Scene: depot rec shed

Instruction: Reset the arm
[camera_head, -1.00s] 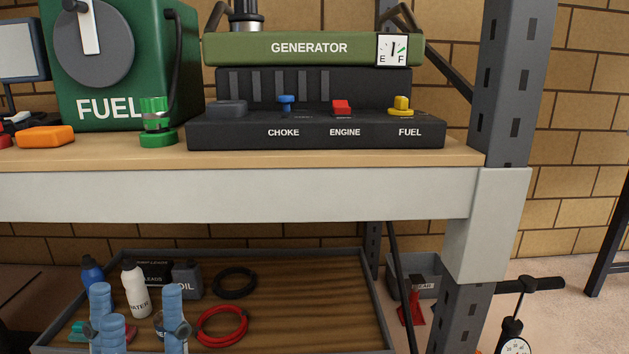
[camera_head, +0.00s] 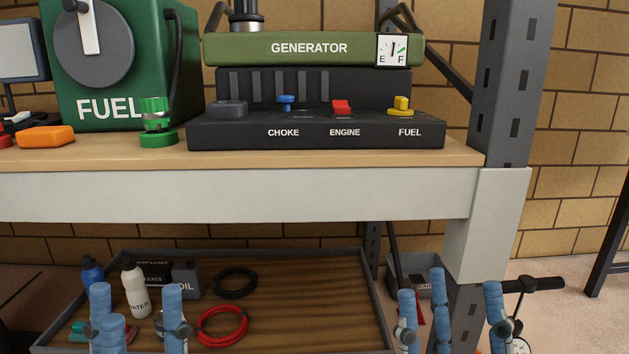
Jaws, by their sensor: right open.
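My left gripper (camera_head: 140,318) shows at the lower left with its blue fingers up and spread apart, in front of the lower tray. Nothing shows between its fingers as held. My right gripper (camera_head: 455,315) shows at the lower right, its blue fingers up and spread wide, empty, in front of the shelf post. The palms and wrists of both are below the picture edge. Both grippers are below the worktop (camera_head: 330,157) and apart from the generator (camera_head: 308,48).
On the worktop are a green FUEL can (camera_head: 120,90), a green valve (camera_head: 156,122) and an orange block (camera_head: 45,137). The generator has CHOKE, ENGINE and FUEL controls. The tray (camera_head: 375,300) below holds bottles, a red coil (camera_head: 221,327) and a black coil (camera_head: 235,283).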

